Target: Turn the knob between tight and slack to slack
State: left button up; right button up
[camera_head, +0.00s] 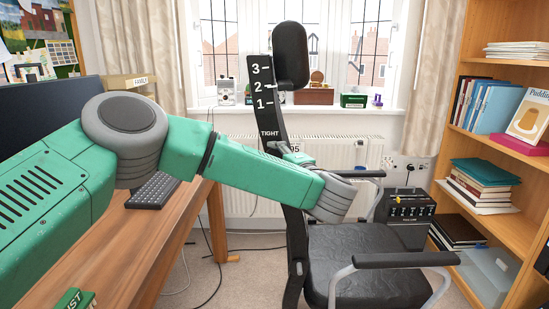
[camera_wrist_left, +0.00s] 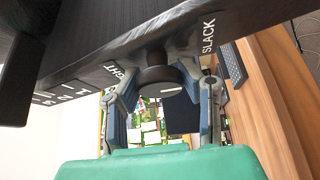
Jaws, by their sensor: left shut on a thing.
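In the left wrist view a round dark knob (camera_wrist_left: 157,80) sits on the edge of the chair's black upright (camera_wrist_left: 100,62). White lettering ending in "GHT" is left of it, and "SLACK" (camera_wrist_left: 208,36) is to its right. A short white line on the knob's face lies nearly level in the picture. My left gripper (camera_wrist_left: 162,84) has a finger on either side of the knob and is shut on it. In the head view the left gripper (camera_head: 292,153) is at the upright (camera_head: 268,110), below "TIGHT"; my arm hides the knob and "SLACK". My right gripper is out of view.
The black office chair (camera_head: 375,270) has armrests at right. A wooden desk (camera_head: 140,235) with a keyboard (camera_head: 155,190) stands at left, a bookshelf (camera_head: 475,135) at right. A radiator (camera_head: 345,155) and a laden windowsill are behind. Cables lie on the carpet.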

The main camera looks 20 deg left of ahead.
pick_arm(q)
jog(key=shift+s+d+f+n, duration=0.1)
jog(key=shift+f+n, duration=0.3)
dwell(0.3)
jog(key=o, duration=1.2)
jog(key=shift+r, duration=0.1)
jog(key=shift+r, duration=0.1)
jog(key=v, duration=1.1)
jog(key=shift+s+d, duration=0.15)
jog(key=shift+d, duration=0.25)
